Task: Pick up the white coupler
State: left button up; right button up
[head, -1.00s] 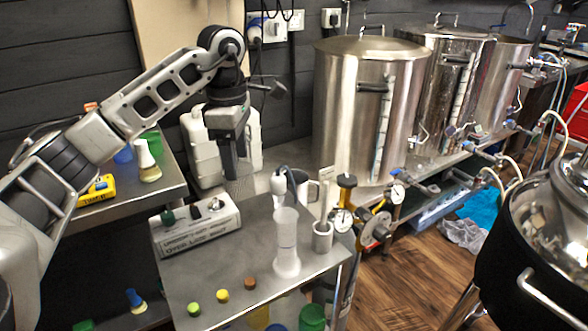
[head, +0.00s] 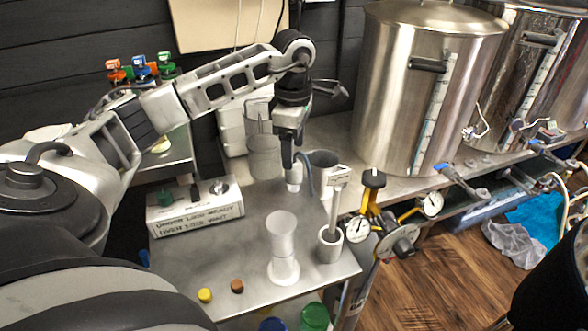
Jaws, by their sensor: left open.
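My left gripper (head: 289,160) points down over the back of the steel table (head: 215,255) and is open, though one finger hides most of the other. A small white cylindrical piece (head: 293,181) stands just below its fingertips; it may be the white coupler. The gripper partly hides its top, and I cannot tell whether they touch. A taller white, narrow-waisted piece (head: 283,250) stands upright nearer the front of the table, apart from the gripper. My right gripper is not in view.
A grey holder (head: 330,243) with an upright handle stands right of the waisted piece. A labelled white box (head: 195,207) is at left. Yellow (head: 205,295) and brown (head: 237,286) caps lie in front. A valve with gauges (head: 372,205) and a steel kettle (head: 405,115) are at right.

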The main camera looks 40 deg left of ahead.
aim_at(296, 162)
pick_arm(q)
jog(key=shift+w+f+p, duration=0.15)
jog(key=shift+f+p, duration=0.05)
jog(key=shift+f, duration=1.4)
jog(key=shift+w+f+p, duration=0.15)
jog(key=shift+f, duration=1.4)
jog(key=shift+c, duration=0.3)
jog(key=c, duration=1)
